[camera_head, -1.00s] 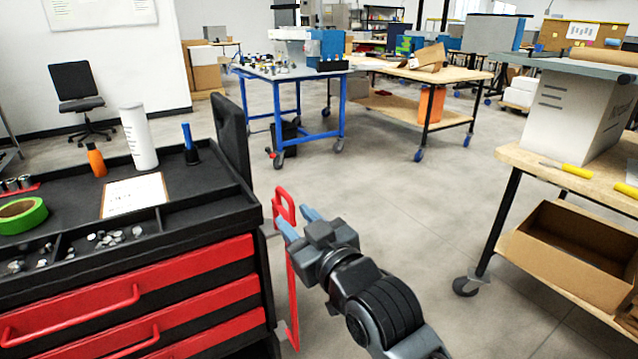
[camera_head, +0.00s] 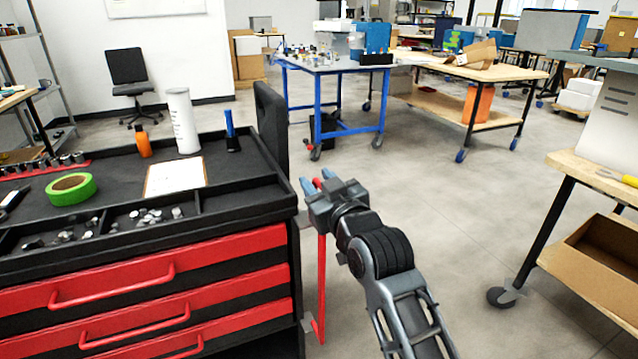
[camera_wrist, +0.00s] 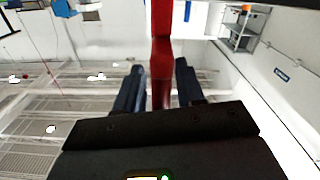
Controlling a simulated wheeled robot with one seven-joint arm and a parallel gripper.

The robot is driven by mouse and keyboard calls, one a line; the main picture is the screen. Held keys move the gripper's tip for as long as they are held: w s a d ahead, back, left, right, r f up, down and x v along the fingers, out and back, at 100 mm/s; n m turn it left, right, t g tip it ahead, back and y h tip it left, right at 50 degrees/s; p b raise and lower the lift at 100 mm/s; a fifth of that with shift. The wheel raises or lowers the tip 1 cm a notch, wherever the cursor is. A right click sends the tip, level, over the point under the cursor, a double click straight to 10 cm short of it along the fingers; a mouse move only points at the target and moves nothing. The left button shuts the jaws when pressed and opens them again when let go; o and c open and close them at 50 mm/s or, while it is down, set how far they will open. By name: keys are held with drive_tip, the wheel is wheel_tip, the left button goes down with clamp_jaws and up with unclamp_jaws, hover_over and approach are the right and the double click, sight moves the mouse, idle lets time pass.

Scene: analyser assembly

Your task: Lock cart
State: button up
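The cart (camera_head: 145,245) is a black-topped tool cart with red drawers at the left of the head view. A red upright bar with a handle (camera_head: 321,280) stands at its right side. My gripper (camera_head: 317,183) is at the upper end of this bar and hides part of it. In the wrist view, the red bar (camera_wrist: 161,75) runs between the two dark fingers of my gripper (camera_wrist: 160,88). The fingers are apart, with a narrow gap on each side of the bar. The contact at the fingertips cannot be made out.
A green tape roll (camera_head: 71,189), a white cylinder (camera_head: 184,120) and a clipboard (camera_head: 175,177) lie or stand on the cart top. A blue-framed table (camera_head: 349,102) stands behind. A wooden workbench (camera_head: 590,180) is at the right. The floor between is clear.

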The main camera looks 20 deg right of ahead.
drive_tip(key=shift+c, duration=0.4)
drive_tip(key=c, duration=0.6)
clamp_jaws()
drive_tip(key=shift+d, duration=0.1)
